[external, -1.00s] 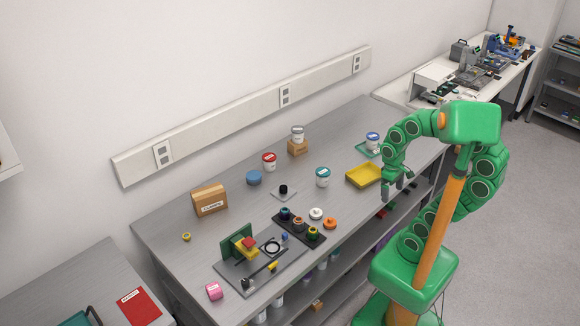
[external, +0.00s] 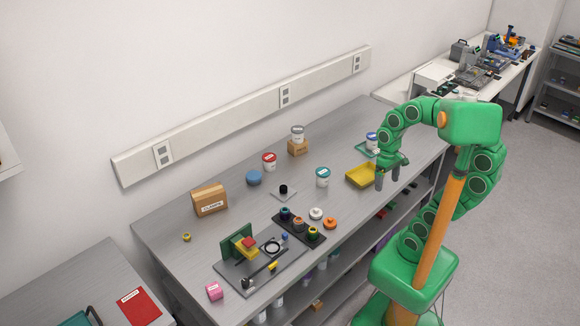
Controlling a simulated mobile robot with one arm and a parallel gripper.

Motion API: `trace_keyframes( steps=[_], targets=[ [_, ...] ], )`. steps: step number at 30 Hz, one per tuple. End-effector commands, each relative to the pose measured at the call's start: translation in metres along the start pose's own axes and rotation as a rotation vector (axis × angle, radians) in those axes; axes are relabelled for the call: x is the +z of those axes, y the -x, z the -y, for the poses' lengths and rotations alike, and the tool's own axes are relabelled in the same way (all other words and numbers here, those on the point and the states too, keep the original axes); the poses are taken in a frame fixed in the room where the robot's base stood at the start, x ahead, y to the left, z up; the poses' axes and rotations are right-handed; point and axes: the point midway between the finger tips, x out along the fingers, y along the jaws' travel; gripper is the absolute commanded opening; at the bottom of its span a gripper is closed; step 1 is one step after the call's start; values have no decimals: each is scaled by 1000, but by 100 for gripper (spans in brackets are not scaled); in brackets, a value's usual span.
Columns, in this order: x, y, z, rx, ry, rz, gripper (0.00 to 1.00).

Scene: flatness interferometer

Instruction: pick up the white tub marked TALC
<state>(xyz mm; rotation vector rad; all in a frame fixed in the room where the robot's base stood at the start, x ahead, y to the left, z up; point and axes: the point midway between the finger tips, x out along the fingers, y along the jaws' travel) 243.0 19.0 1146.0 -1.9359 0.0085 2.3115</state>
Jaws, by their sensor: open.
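Several white tubs with coloured bands stand on the grey bench, and their labels are too small to read, so I cannot tell which is marked TALC. One with a red band (external: 269,163) is near the back. One with a grey top (external: 298,134) stands on a brown block. One with a teal band (external: 323,178) is mid-bench. One with a blue band (external: 372,140) stands at the right on a green mat, partly beside my arm. My gripper (external: 388,180) is open and empty, pointing down by the bench's front edge, right of the yellow tray.
The yellow tray (external: 352,178) lies between my gripper and the teal-banded tub. The brown block (external: 297,149) and a blue round thing (external: 254,178) are farther back. A dark holder (external: 292,230) with round parts and an optical fixture (external: 245,270) fill the front left.

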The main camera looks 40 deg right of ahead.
Motion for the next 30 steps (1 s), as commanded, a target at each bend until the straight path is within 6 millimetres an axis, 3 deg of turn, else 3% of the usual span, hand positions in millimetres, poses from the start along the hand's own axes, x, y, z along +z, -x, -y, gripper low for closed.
trace_keyframes(
  steps=[8, 19, 30],
  targets=[
    [-36, 5, 22, -133, -171, 48, 100],
    [-108, 22, 49, -397, -492, 165, 100],
    [-191, 42, 43, -661, -846, 326, 100]
  ],
)
